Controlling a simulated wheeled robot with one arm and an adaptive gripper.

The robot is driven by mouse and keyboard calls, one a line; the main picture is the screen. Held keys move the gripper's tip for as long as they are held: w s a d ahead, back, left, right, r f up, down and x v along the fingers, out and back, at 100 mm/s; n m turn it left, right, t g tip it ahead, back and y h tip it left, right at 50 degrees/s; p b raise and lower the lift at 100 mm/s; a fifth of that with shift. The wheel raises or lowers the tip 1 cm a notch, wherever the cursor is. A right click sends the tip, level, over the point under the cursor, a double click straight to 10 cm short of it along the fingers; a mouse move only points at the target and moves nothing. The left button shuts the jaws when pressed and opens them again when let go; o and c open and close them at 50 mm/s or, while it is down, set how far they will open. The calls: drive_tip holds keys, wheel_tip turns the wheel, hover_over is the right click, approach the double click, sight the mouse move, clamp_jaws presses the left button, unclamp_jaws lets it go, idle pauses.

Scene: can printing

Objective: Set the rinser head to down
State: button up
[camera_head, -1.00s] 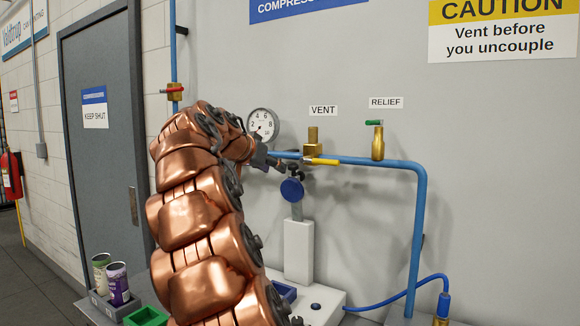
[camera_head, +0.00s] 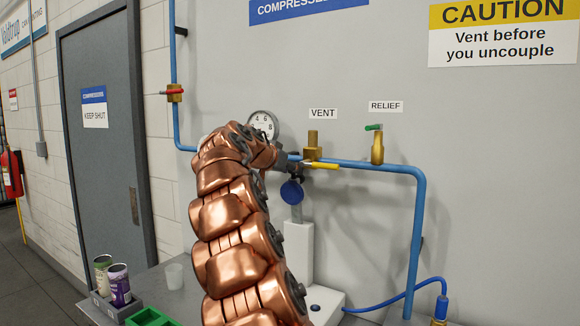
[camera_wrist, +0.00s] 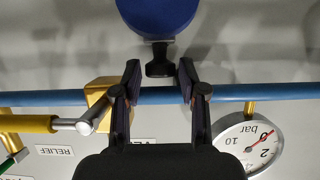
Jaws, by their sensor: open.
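The rinser head is likely the round blue disc (camera_head: 291,192) on a white and grey post, under the blue pipe. In the wrist view, which is upside down, the disc (camera_wrist: 158,16) is at the top with a short black knob (camera_wrist: 160,62) on it. My gripper (camera_wrist: 160,76) is open, with one finger on each side of the knob's line. I cannot tell whether they touch it. In the head view my gripper (camera_head: 302,165) is small and dark, just above the disc, and my copper arm hides part of it.
A blue pipe (camera_head: 390,166) runs behind my gripper. The brass vent valve (camera_head: 313,150) with its yellow lever (camera_head: 325,166) is close by. A gauge (camera_head: 264,123), a relief valve (camera_head: 377,150), a clear cup (camera_head: 174,276) and two cans (camera_head: 119,285) are also in view.

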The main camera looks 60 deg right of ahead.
clamp_jaws()
idle(0.4)
